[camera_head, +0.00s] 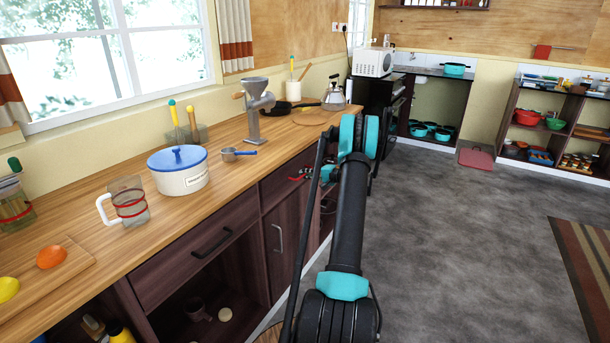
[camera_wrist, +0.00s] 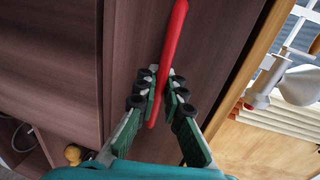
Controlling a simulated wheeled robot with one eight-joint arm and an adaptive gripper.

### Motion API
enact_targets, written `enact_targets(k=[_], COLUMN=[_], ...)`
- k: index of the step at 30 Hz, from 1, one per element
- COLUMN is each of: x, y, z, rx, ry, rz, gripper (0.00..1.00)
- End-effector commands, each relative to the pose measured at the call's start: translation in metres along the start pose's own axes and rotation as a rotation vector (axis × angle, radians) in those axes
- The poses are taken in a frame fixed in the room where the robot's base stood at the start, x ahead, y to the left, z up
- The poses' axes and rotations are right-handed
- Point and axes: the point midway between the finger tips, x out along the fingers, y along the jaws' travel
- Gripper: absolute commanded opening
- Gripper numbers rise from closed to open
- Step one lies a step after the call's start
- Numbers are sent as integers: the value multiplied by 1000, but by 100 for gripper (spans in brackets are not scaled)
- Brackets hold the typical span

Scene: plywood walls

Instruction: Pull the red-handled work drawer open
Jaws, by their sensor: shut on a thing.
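The work drawer (camera_wrist: 225,60) has a dark brown wood-grain front under the counter edge. Its red handle (camera_wrist: 172,45) is a long bar that runs up between my fingers in the wrist view. My gripper (camera_wrist: 160,92) is shut on the red handle, with a green pad on either side of it. In the head view a bit of the red handle (camera_head: 296,179) shows left of my gripper (camera_head: 312,176). My arm hides much of the drawer there, and I cannot tell whether it stands out from the cabinet.
The wooden counter (camera_head: 80,240) above holds a blue-lidded pot (camera_head: 182,180), a measuring jug (camera_head: 128,205) and a grinder (camera_head: 255,110). A black-handled drawer (camera_head: 190,255) is to the left, above an open compartment. Grey floor (camera_head: 450,230) to the right is clear.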

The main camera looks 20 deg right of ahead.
Motion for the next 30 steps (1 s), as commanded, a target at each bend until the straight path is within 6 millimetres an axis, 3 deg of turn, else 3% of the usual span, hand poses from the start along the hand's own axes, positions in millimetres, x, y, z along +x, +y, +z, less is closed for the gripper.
enact_targets(k=[8, 21, 30], x=[-42, -171, -229], y=[9, 36, 48], z=[-1, -1, 0], rx=[0, 1, 0], ry=[4, 5, 2], rz=[1, 1, 1], gripper=[0, 0, 0])
